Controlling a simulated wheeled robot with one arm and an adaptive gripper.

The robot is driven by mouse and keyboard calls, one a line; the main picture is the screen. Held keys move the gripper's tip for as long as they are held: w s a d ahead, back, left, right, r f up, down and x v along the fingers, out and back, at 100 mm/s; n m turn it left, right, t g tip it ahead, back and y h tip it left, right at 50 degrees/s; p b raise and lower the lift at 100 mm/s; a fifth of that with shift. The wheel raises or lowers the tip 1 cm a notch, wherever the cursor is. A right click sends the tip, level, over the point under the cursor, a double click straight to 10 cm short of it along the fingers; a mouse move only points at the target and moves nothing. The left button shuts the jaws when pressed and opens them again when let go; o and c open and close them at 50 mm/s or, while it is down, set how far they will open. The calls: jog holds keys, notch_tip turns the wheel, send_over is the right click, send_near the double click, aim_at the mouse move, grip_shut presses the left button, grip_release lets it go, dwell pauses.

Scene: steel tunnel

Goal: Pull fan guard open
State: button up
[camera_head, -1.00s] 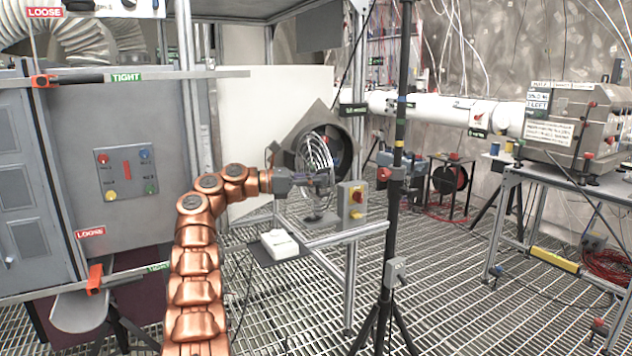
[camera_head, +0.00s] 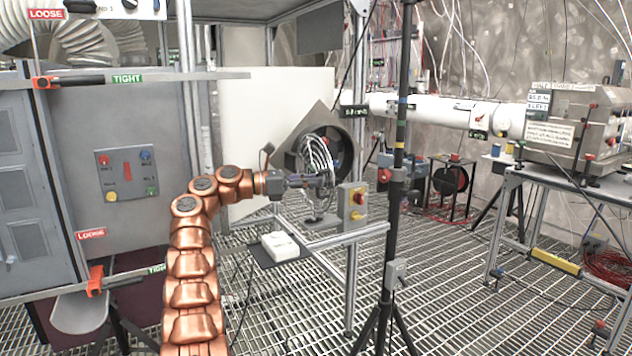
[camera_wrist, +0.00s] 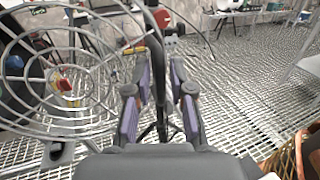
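The fan guard (camera_head: 318,162) is a round cage of pale wire rings. In the head view it stands out at an angle from the dark round fan housing (camera_head: 343,140), swung partly open. In the wrist view the guard (camera_wrist: 70,75) fills the left side, with its curved rim near my left finger. My gripper (camera_wrist: 158,95) has its two fingers apart, with a gap between them. In the head view my gripper (camera_head: 312,181) is at the guard's near side, overlapping its wires. Whether a finger touches the rim cannot be told.
A switch box (camera_head: 353,205) with red and yellow buttons stands just right of the guard. A black tripod stand (camera_head: 398,170) rises farther right. A white box (camera_head: 280,245) sits on a small shelf below my arm. Open grated floor (camera_head: 460,290) lies to the right.

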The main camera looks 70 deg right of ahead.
jog(key=v, duration=0.6)
jog(key=shift+w, duration=0.1)
dwell(0.7)
